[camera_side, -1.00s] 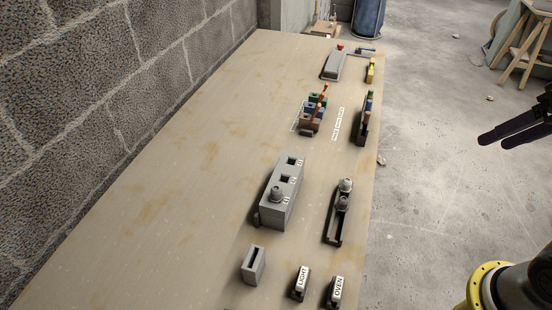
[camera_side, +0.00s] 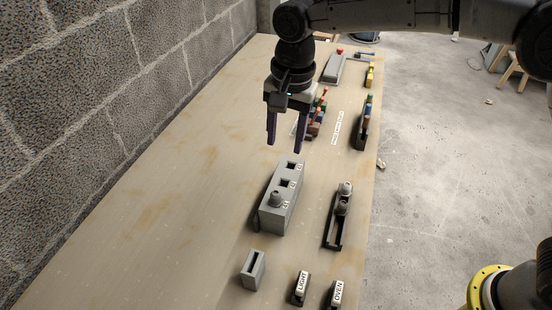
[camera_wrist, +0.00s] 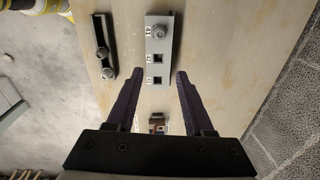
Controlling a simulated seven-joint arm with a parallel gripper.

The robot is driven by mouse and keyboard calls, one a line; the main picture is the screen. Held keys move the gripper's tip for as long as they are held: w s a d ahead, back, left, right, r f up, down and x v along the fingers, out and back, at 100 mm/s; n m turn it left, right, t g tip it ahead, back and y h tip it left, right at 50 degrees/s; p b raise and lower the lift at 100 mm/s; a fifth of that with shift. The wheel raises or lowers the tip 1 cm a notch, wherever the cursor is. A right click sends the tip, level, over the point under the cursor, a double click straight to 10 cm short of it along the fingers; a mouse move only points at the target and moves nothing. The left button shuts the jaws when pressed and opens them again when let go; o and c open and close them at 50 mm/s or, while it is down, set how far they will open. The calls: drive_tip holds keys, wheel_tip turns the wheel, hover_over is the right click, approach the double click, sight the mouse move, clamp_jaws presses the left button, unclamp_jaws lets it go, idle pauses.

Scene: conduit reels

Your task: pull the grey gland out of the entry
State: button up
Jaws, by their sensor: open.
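The grey gland (camera_side: 276,197) sits upright in the end entry of the grey entry box (camera_side: 268,221), the entry nearest the side camera. It also shows in the wrist view (camera_wrist: 158,31), at the top end of the box. The box's other two entries are empty square holes. My gripper (camera_side: 285,149) is open and empty, pointing down above the bench beyond the far end of the box. In the wrist view its dark fingers (camera_wrist: 158,75) spread to either side of the box's lower end, apart from the gland.
A black rack (camera_side: 333,231) with two more grey glands stands right of the box. A slotted grey block (camera_side: 253,268) and holders labelled LIGHT (camera_side: 301,284) and OVEN (camera_side: 336,292) stand at the front. Coloured pieces (camera_side: 318,118) lie behind my gripper. The bench's left side is clear.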

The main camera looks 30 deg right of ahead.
hover_over(276, 193)
drive_tip(key=shift+n+g, duration=0.3)
drive_tip(key=shift+n, duration=0.1)
wheel_tip(276, 193, down, 4)
drive_tip(key=shift+a+f, duration=0.1)
drive_tip(key=shift+f, duration=4.35)
clamp_jaws()
drive_tip(key=shift+r, duration=1.05)
drive_tip(key=shift+r, duration=1.05)
drive_tip(key=shift+r, duration=0.15)
